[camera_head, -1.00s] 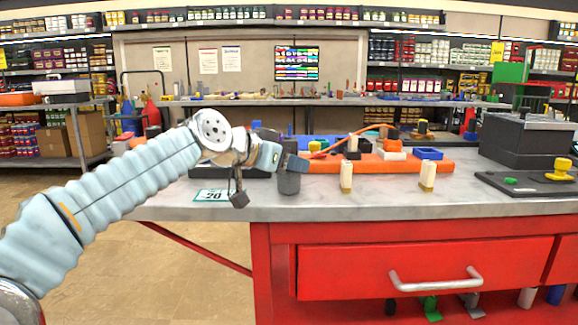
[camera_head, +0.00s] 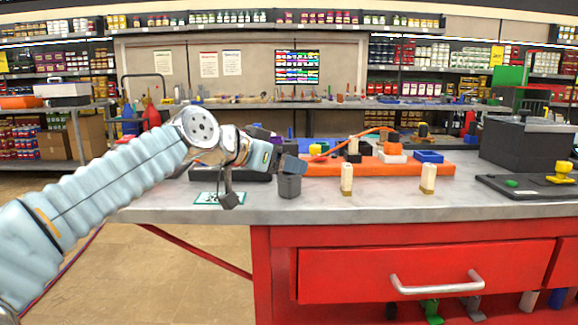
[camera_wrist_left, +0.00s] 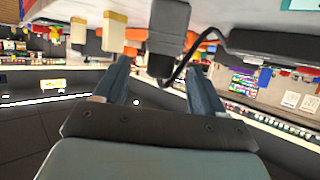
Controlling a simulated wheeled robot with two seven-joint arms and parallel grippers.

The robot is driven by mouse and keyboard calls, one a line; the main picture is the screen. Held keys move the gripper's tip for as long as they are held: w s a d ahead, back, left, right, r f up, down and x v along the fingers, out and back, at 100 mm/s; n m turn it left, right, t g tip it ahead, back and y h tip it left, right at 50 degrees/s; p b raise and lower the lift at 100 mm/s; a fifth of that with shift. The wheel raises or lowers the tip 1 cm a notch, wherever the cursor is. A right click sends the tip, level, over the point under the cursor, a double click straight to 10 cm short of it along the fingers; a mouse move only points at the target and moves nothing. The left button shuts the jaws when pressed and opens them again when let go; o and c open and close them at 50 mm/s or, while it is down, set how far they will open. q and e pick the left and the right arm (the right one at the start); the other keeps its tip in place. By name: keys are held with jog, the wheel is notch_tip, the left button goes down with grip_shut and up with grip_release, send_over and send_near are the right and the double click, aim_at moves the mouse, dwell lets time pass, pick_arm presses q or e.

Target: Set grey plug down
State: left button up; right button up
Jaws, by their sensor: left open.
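The grey plug (camera_head: 289,185) stands upright on the grey tabletop near its front edge in the head view. In the left wrist view, which is upside down, the plug (camera_wrist_left: 171,22) shows at the top centre, with its near end in line with the gap between the fingers. My left gripper (camera_head: 293,164) is open at the plug's upper end. Its two fingers (camera_wrist_left: 158,68) are spread in the wrist view, with no grip on the plug. Whether a finger still touches it I cannot tell. My right gripper is in neither view.
Two cream plugs (camera_head: 346,179) (camera_head: 427,178) stand to the right on the table (camera_head: 385,205). Behind them is an orange tray (camera_head: 440,165) with several coloured parts. A dark box (camera_head: 525,142) stands farther right. A numbered card (camera_head: 208,198) lies left of the plug.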

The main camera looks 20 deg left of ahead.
pick_arm(q)
jog(key=v, duration=0.9)
jog(key=shift+s+a+b, duration=0.15)
jog(key=shift+s+b, duration=0.15)
jog(key=shift+b, duration=0.1)
